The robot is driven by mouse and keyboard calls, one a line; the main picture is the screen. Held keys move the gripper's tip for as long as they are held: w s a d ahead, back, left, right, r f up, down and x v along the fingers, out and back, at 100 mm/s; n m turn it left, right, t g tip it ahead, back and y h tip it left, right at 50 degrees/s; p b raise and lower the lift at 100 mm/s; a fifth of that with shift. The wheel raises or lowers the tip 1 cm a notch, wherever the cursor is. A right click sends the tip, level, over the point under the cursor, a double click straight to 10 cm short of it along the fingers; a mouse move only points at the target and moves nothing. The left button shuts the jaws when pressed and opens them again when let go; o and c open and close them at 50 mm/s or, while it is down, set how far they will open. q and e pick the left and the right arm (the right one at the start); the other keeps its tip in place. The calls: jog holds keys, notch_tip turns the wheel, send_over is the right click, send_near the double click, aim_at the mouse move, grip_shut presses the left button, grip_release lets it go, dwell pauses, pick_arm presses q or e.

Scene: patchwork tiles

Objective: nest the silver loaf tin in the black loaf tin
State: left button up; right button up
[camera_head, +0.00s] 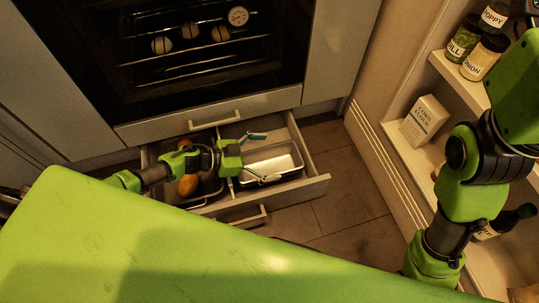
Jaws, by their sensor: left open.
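The silver loaf tin (273,163) lies in the right part of an open drawer (318,186) under the oven. My left gripper (266,158) is open over the tin's left end, with one finger toward the back and one toward the front. I cannot tell whether the fingers touch it. A dark edge shows along the silver tin's near side, but I cannot tell whether this is the black loaf tin around it or shadow. My right gripper is out of view; only my right arm shows at the right.
Left in the drawer, rounded orange-brown things (188,186) lie partly under my left arm in a dark container. The oven (190,45) stands behind. Shelves at right hold jars (484,57), a corn flour box (424,120) and a dark bottle (508,219). Floor right of the drawer is clear.

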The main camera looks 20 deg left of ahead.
pick_arm(q)
jog(key=shift+a, duration=0.1)
jog(key=v, duration=1.1)
jog(key=shift+s+a+r, duration=0.15)
jog(key=shift+s+a, duration=0.1)
jog(key=shift+a, duration=0.1)
jog(key=shift+d, duration=0.1)
